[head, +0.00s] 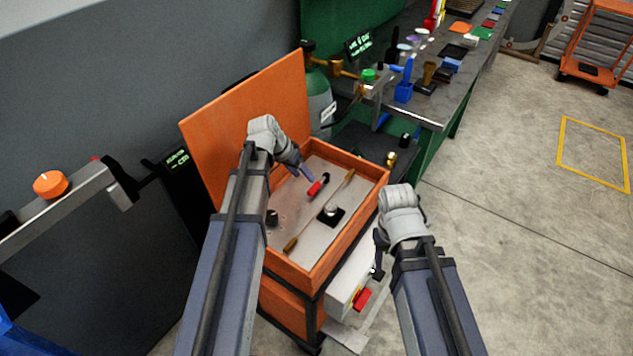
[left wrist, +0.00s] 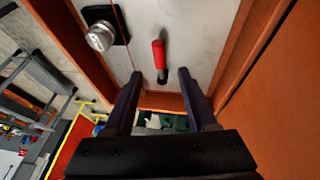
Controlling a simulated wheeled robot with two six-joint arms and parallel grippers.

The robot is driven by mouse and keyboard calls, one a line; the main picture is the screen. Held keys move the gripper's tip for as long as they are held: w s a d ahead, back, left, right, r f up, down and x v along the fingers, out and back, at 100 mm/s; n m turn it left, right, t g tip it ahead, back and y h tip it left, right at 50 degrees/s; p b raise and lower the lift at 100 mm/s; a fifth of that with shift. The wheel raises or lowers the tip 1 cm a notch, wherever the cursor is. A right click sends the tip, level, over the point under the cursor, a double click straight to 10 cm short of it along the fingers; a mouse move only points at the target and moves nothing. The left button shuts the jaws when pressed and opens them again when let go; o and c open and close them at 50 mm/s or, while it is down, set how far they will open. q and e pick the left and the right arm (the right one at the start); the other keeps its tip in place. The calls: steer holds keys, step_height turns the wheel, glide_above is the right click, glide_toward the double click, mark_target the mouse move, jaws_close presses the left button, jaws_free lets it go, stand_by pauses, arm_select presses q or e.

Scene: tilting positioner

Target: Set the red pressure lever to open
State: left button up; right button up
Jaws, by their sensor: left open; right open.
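The red pressure lever (head: 318,186) sits on the pale panel inside an open orange box (head: 345,238). In the left wrist view the lever (left wrist: 158,52) has a red grip and a dark lower end, which lies between and just ahead of my left fingertips. My left gripper (head: 301,172) is open and empty over the panel, beside the lever, not visibly touching it. In the left wrist view, both fingers of this gripper (left wrist: 160,76) show apart. My right gripper (head: 380,256) is open and empty, outside the box at its right side.
A silver knob on a black square (head: 331,211) and a thin rod with brass ends (head: 291,244) are near the lever. The raised orange lid (head: 250,105) stands behind. A red handle (head: 362,299) is low on the box's stand.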

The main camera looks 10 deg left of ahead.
mark_target(313, 187)
arm_select(q)
steer(key=b+x, duration=0.7)
steer(key=shift+d+f, duration=0.1)
steer(key=shift+f, duration=0.3)
jaws_close()
stand_by(0.3)
stand_by(1.0)
